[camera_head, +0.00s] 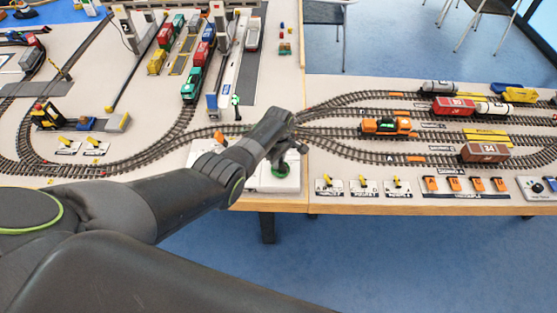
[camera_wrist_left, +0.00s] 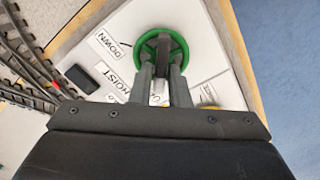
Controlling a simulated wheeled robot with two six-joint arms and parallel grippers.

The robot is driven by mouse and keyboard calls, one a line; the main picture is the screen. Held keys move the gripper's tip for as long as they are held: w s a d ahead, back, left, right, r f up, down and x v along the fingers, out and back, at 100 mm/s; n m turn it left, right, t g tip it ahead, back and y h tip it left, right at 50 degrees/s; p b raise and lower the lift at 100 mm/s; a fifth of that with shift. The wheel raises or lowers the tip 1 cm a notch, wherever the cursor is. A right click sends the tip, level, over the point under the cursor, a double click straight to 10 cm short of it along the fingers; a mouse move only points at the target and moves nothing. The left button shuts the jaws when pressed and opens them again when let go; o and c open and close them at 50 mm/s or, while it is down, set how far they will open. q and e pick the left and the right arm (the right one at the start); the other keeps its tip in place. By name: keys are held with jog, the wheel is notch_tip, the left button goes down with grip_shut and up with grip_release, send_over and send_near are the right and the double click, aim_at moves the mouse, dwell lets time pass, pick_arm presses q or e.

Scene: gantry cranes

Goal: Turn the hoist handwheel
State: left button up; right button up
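The green hoist handwheel (camera_wrist_left: 183,46) stands on a white panel with DOWN and HOIST labels in the left wrist view. In the head view the handwheel (camera_head: 280,170) shows in part under my left gripper (camera_head: 287,157), near the table's front edge. In the wrist view my left gripper (camera_wrist_left: 161,72) has its two grey fingers at the wheel's near side, with a narrow gap between them. A grey part lies between the tips at the wheel. I cannot tell if the fingers press on it. My right gripper is not in view.
A black box (camera_wrist_left: 91,78) lies on the panel left of the wheel, and a yellow part (camera_wrist_left: 209,107) shows at the right. Model tracks with an orange locomotive (camera_head: 388,125) run right of the gripper. Small yellow levers (camera_head: 362,181) line the front edge.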

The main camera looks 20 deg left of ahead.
pick_arm(q)
jog(key=o, duration=0.3)
jog(key=shift+r, duration=0.6)
notch_tip(320, 180, up, 5)
jog(key=shift+f+p, duration=0.1)
jog(key=shift+p, duration=0.65)
notch_tip(320, 180, up, 11)
jog(key=b, duration=0.1)
jog(key=shift+r, duration=0.2)
dwell(0.3)
